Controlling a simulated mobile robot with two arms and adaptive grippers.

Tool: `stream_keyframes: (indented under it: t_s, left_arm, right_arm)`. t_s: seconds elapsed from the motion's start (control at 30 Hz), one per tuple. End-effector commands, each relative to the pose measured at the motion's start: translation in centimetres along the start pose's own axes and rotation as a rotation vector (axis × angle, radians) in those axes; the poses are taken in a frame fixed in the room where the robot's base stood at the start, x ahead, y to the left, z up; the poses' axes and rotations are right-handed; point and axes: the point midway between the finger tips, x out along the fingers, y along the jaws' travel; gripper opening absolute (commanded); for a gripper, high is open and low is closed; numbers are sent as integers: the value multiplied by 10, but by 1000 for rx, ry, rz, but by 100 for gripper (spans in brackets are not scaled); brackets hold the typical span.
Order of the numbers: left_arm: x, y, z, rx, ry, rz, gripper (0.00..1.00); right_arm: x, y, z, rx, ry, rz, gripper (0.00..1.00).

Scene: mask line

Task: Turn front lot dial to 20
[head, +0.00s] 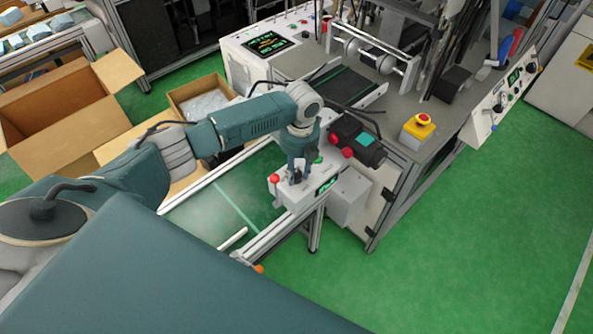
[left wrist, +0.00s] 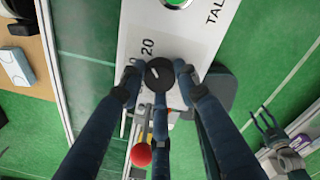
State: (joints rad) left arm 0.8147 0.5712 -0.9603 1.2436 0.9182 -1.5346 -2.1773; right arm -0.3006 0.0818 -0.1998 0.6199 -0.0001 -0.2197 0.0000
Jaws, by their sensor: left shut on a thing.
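The front lot dial (left wrist: 160,75) is a small black round knob with a white pointer mark, on a white panel (left wrist: 142,22) in the left wrist view. The mark slants to the upper left. The printed "20" (left wrist: 147,47) is just above and slightly left of the knob. My left gripper (left wrist: 160,80) has its dark fingers around the knob and is shut on it. In the head view my left gripper (head: 297,177) reaches down onto the white control box (head: 290,195) and hides the dial.
A green button (left wrist: 177,3) is on the panel above the dial. A red ball-like knob (left wrist: 141,155) is close below the fingers. The box stands beside a green conveyor belt (head: 215,210). A yellow emergency-stop box (head: 418,129) sits on the machine. Open green floor is at right.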

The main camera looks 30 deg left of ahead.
Motion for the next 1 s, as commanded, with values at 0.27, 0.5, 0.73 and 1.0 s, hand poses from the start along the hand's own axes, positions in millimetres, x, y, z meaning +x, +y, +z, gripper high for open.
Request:
stream_keyframes:
  t_s: [0.27, 0.5, 0.73, 1.0]
  left_arm:
    - [-3, -1, 3, 6, -7, -3, 5]
    - [-3, -1, 3, 5, -7, -3, 50]
    - [-1, 0, 1, 5, -3, -1, 50]
    - [-26, -1, 2, 5, -6, -4, 50]
  right_arm:
    - [0, 0, 0, 0, 0, 0, 50]
    - [0, 0, -1, 0, 0, 0, 50]
    - [0, -1, -1, 0, 1, -1, 50]
    - [0, -2, -2, 1, 2, -2, 50]
